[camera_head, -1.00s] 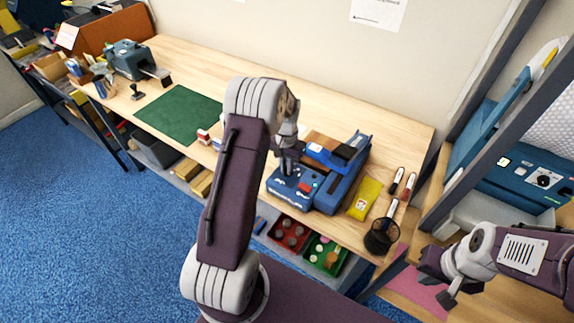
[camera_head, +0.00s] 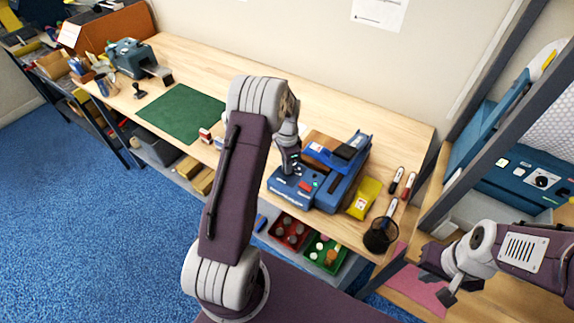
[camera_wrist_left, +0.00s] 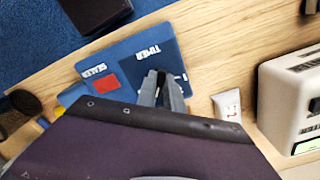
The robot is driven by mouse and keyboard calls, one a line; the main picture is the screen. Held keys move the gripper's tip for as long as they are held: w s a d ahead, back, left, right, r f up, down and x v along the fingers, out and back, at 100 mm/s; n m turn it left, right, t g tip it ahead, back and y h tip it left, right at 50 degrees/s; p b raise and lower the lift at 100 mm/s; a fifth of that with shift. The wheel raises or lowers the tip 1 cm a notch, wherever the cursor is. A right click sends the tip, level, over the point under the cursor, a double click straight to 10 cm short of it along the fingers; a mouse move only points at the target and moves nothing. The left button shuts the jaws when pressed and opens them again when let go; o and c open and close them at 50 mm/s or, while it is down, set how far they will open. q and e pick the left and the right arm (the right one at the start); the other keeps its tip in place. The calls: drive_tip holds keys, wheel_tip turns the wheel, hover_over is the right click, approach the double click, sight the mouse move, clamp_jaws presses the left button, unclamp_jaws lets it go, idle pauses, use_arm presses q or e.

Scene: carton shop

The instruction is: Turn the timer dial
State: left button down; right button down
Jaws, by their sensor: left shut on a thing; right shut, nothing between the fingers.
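The blue sealing machine (camera_head: 325,195) stands near the front right of the workbench. Its panel shows in the left wrist view (camera_wrist_left: 128,55), with the words TIMER and SEALER and a red square (camera_wrist_left: 105,82). My left gripper (camera_head: 291,168) reaches down onto the panel from above. In the left wrist view its fingers (camera_wrist_left: 162,90) are shut just beside the TIMER word. The timer dial is hidden by the fingers, which appear closed around it. My right gripper (camera_head: 448,294) is shut and empty, off the bench at the lower right.
A yellow packet (camera_head: 365,198), markers (camera_head: 402,183) and a black mesh cup (camera_head: 380,236) lie right of the machine. A green mat (camera_head: 182,113) lies left. Red (camera_head: 290,230) and green (camera_head: 325,255) bins sit below the front edge. The bench behind is clear.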

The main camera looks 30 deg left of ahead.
use_arm(q)
drive_tip(key=shift+w+r, duration=0.1)
drive_tip(key=shift+w, duration=0.05)
idle(0.3)
drive_tip(key=c, duration=1.5)
unclamp_jaws()
drive_tip(key=shift+o, duration=0.2)
drive_tip(key=shift+r, duration=0.25)
wheel_tip(320, 180, up, 8)
drive_tip(key=b, duration=0.1)
drive_tip(key=shift+r, duration=0.25)
